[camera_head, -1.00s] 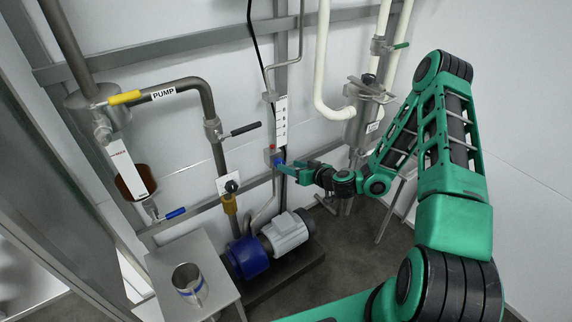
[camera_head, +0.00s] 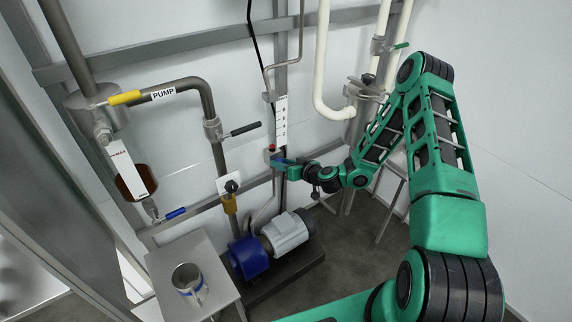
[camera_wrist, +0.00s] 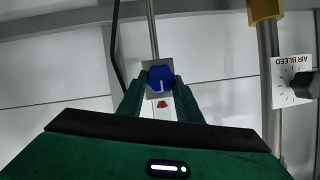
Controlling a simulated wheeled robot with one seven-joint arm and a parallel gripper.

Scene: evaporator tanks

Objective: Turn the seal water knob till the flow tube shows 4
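The seal water knob (camera_wrist: 161,78) is blue, with a white pointer line, on a grey block; the wrist view shows it between my two fingertips. My gripper (camera_wrist: 161,88) has one finger at each side of it, close to its edges. Whether the fingers press on it cannot be told. In the head view my gripper (camera_head: 279,161) reaches the block from the right and mostly hides the knob. The flow tube (camera_head: 281,121), with a white scale plate, stands upright just above. Its reading is too small to make out.
A red piece (camera_head: 272,147) sits by the block. An air bleed dial (camera_wrist: 296,82) is at the right of the wrist view. The pump (camera_head: 288,233) stands on the floor below. A metal cup (camera_head: 188,281) is on a small table. Pipes and a grey rail surround the block.

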